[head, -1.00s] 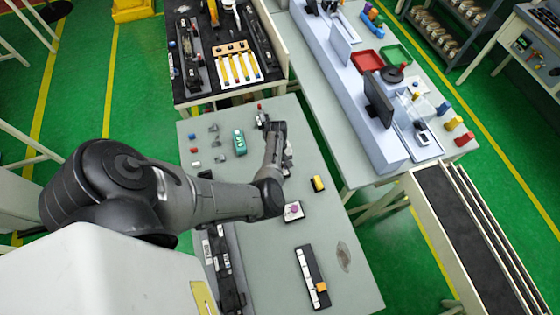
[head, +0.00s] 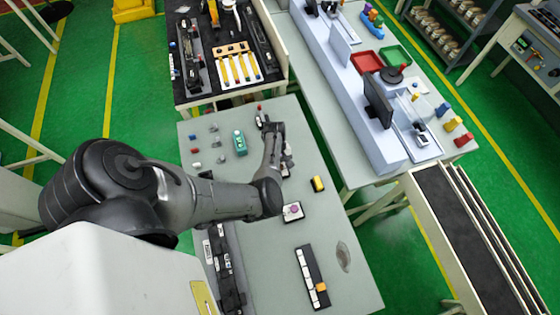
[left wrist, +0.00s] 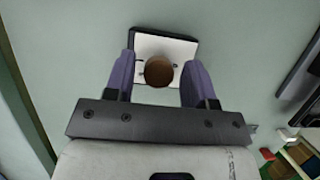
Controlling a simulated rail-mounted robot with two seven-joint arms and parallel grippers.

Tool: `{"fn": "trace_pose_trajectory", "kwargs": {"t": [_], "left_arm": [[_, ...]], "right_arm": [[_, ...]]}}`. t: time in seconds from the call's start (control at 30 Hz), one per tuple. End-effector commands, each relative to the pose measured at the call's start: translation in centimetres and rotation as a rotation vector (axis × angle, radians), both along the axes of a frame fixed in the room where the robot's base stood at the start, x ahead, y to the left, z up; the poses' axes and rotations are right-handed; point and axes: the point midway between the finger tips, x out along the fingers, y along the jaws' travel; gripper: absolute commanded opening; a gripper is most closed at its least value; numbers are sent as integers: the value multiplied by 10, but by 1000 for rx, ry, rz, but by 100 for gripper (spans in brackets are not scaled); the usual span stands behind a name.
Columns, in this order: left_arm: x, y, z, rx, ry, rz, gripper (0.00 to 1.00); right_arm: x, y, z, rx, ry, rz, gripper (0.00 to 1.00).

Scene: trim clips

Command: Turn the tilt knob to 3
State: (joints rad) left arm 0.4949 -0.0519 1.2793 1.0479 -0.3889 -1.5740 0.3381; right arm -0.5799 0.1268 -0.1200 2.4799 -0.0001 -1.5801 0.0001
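In the left wrist view a round brown knob (left wrist: 158,71) sits on a white plate (left wrist: 147,46) with a dark border. Small dark marks show on the plate, but I cannot read any numbers or tell the knob's setting. My left gripper (left wrist: 158,82) is open, with one purple-grey finger on each side of the knob and a visible gap on both sides. In the head view my left arm reaches over the grey table (head: 255,245), and its fingers are hidden behind the wrist. My right gripper is not in view.
A plate with a pinkish round part (head: 293,211), a yellow block (head: 318,184) and a long strip with an orange piece (head: 311,277) lie on the table.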

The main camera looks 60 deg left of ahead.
Motion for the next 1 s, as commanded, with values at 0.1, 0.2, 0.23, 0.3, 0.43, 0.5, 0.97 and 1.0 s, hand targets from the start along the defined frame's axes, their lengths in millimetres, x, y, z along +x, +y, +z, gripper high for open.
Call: {"fn": "trace_pose_trajectory", "kwargs": {"t": [0.1, 0.2, 0.23, 0.3, 0.43, 0.5, 0.97, 1.0], "left_arm": [[0, 0, 0, 0, 0, 0, 56], [0, 0, 0, 0, 0, 0, 56], [0, 0, 0, 0, 0, 0, 56], [0, 0, 1, 1, 0, 0, 56], [1, 4, 9, 3, -1, 0, 56], [2, 8, 18, 5, -2, 0, 56], [7, 41, 98, 4, -2, 0, 56], [8, 42, 103, 2, -1, 0, 56]], "right_arm": [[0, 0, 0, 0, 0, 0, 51], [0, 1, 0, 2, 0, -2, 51], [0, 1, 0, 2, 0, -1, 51], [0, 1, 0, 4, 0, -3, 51], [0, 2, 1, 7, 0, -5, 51], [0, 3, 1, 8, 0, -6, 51], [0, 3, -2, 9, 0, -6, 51], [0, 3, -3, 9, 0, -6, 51]]}}
